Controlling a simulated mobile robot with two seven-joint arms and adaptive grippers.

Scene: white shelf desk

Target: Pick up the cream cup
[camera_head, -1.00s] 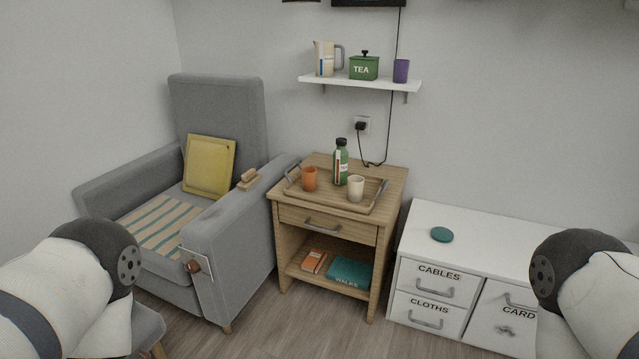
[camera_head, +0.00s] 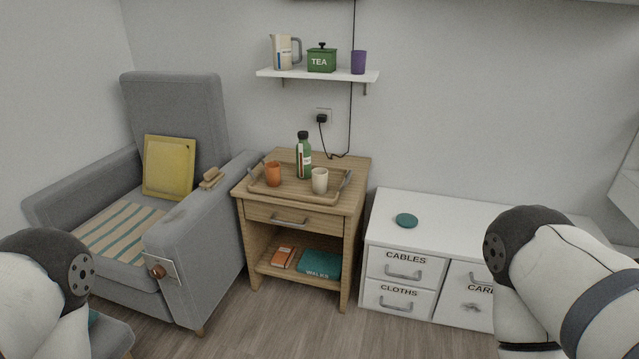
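The cream cup (camera_head: 320,180) stands upright on a wooden tray (camera_head: 287,196) on top of the wooden nightstand (camera_head: 356,182). An orange cup (camera_head: 273,174) stands to its left and a green bottle (camera_head: 304,160) stands behind it, both on the same tray. The cream cup is in clear view and nothing touches it. Parts of my two arms show at the lower left and lower right edges, well apart from the cup. Neither gripper is in view.
A grey armchair (camera_head: 176,100) with a yellow cushion (camera_head: 168,167) stands left of the nightstand. A white cabinet (camera_head: 463,222) with a teal disc (camera_head: 406,220) stands to the right. A wall shelf (camera_head: 318,74) holds a jug, a tea tin and a purple cup. Wooden floor in front is clear.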

